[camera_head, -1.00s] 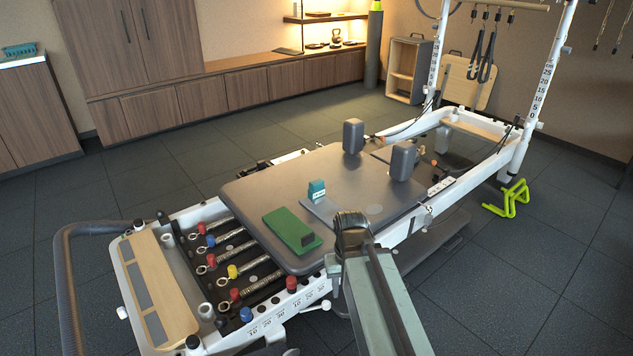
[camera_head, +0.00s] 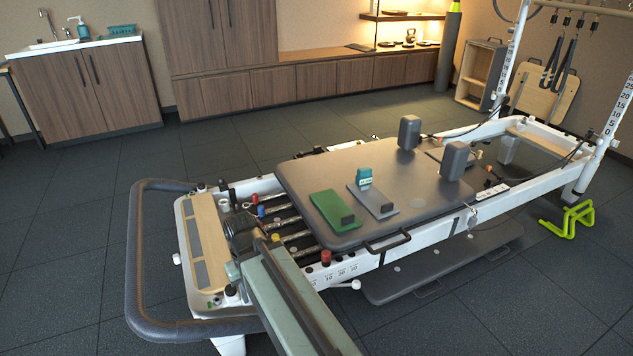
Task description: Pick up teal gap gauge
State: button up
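The teal gap gauge (camera_head: 364,177) is a small upright teal block with a white marked label on its lower face. It stands on the grey carriage (camera_head: 420,175) of the reformer, at the far end of a flat grey plate (camera_head: 378,203). My arm reaches in from the bottom of the picture, and its dark end (camera_head: 240,232) is over the spring area, left of the carriage and apart from the gauge. The fingers of my gripper cannot be made out.
A green plate with a dark block (camera_head: 331,210) lies left of the grey plate. Two dark shoulder rests (camera_head: 454,160) stand on the carriage. A curved padded bar (camera_head: 133,255) rises at the left. A lime-green frame (camera_head: 567,219) is on the floor at right; floor at left is clear.

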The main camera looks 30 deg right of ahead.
aim_at(364, 177)
jog(key=u, duration=2.75)
jog(key=k, duration=2.45)
jog(key=z, duration=1.25)
jog(key=i, duration=1)
jog(key=u, duration=0.1)
